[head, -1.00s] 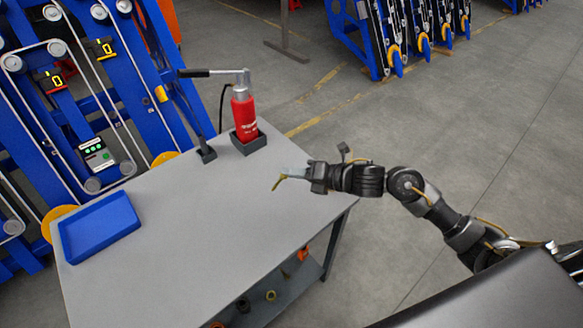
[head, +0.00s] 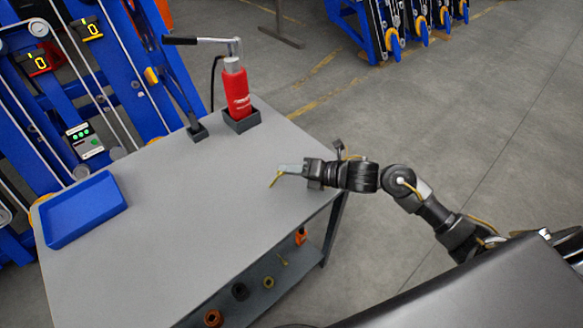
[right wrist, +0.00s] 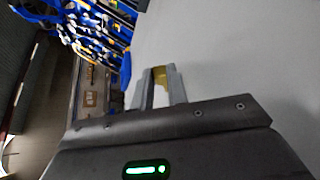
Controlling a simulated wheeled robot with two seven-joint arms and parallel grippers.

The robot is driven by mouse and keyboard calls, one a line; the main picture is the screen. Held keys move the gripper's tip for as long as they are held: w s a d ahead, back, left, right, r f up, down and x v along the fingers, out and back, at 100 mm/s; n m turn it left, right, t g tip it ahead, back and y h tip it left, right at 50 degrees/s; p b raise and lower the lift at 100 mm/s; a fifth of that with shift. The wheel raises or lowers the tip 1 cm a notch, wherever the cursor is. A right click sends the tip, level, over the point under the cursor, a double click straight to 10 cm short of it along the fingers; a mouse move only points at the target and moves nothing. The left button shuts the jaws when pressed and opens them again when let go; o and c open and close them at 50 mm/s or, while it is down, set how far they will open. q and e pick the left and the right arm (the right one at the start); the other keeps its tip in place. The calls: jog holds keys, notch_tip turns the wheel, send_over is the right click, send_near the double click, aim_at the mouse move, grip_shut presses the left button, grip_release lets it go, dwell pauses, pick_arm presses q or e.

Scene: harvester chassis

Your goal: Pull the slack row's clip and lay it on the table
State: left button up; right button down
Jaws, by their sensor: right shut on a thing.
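My right gripper (head: 284,170) is over the right part of the grey table (head: 150,230). It is shut on a thin yellow clip (head: 273,180), which hangs down from its fingertips in the head view. In the right wrist view the yellow clip (right wrist: 160,76) shows between the two grey fingers of the gripper (right wrist: 158,82). I cannot tell whether the clip's lower end touches the table. The blue chassis (head: 110,80) with its belt rows stands at the left, beyond the table. My left gripper is not in view.
A blue tray (head: 82,208) lies on the table's left side. A red bottle-shaped tool (head: 236,92) with a black handle stands in a grey holder at the back edge. Several small parts lie on the lower shelf (head: 255,280). The table's middle is clear.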

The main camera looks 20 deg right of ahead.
jog(key=c, duration=1.6)
grip_release()
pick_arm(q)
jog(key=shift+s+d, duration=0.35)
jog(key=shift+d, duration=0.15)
pick_arm(e)
jog(key=o, duration=0.3)
jog(key=shift+s+d+r, duration=0.15)
jog(key=shift+s+d, duration=0.05)
jog(key=shift+d, duration=0.1)
jog(key=p+v, duration=0.2)
jog(key=v, duration=0.6)
jog(key=shift+s+d, duration=0.25)
jog(key=shift+s, duration=0.1)
jog(key=shift+s+d+r, duration=0.25)
jog(key=shift+s+d, duration=0.05)
jog(key=shift+d, duration=0.1)
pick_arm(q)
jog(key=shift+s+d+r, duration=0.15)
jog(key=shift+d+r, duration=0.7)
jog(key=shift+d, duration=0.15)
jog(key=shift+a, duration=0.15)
